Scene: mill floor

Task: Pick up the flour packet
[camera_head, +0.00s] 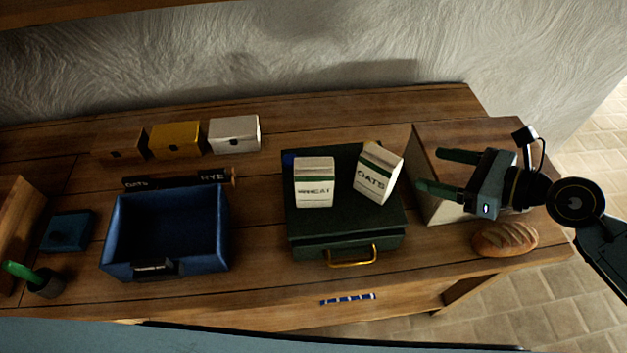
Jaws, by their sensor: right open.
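Two white paper packets with green bands are on the dark green case (345,225). One packet (314,182) reads WHEAT and stands on the left part of the lid. The other packet (378,172) reads OATS; it is tilted at the lid's right side. No label legibly says flour. My right gripper (434,172) is open and empty, its fingers pointing left, just right of the OATS packet and apart from it in the picture. It covers part of a wooden box (430,145). My left gripper is not in view.
An open blue bin (115,232) stands left of the case. Brown, yellow (176,140) and white (234,134) small boxes line the back. A bread loaf (504,239) lies at the right edge, below my right gripper. A green-handled item (22,271) is at far left.

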